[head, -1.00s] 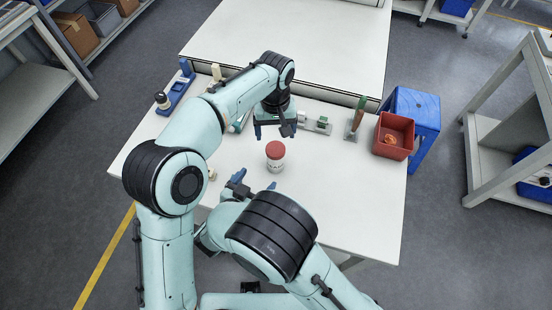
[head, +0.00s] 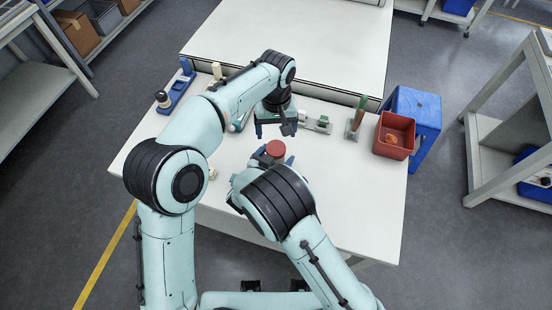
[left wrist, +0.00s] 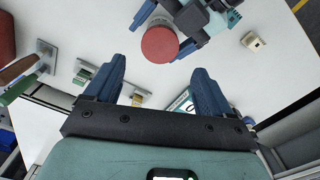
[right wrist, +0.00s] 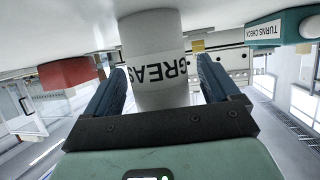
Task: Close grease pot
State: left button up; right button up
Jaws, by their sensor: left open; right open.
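The grease pot (head: 275,148) is a white cylinder with a red top, standing upright on the white table. The right wrist view shows its side (right wrist: 158,70) with the word GREAS. My right gripper (right wrist: 161,66) is open, with a finger on each side of the pot's body; I cannot tell whether they touch it. My left gripper (head: 273,127) is open and empty, beyond the pot in the head view. In the left wrist view the red lid (left wrist: 159,44) lies past the left fingertips, apart from them. My right arm hides the pot's lower part in the head view.
A red bin (head: 394,136) with an orange item stands at the table's right, beside a blue crate (head: 425,112). A tool stand (head: 355,125) and a small fixture (head: 318,124) stand at the back edge. A blue holder (head: 178,92) is at the left. The table's right front is clear.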

aim_at(276, 148)
grip_shut()
pick_arm(q)
jog(key=shift+s+d+f, duration=0.2)
jog(key=shift+s+f, duration=0.05)
jog(key=shift+f, duration=0.3)
jog(key=shift+w+a+r, duration=0.2)
jog(key=shift+w+r, duration=0.05)
jog(key=shift+r, duration=0.3)
dwell(0.3)
jog(key=shift+f, duration=4)
jog(key=c, duration=1.1)
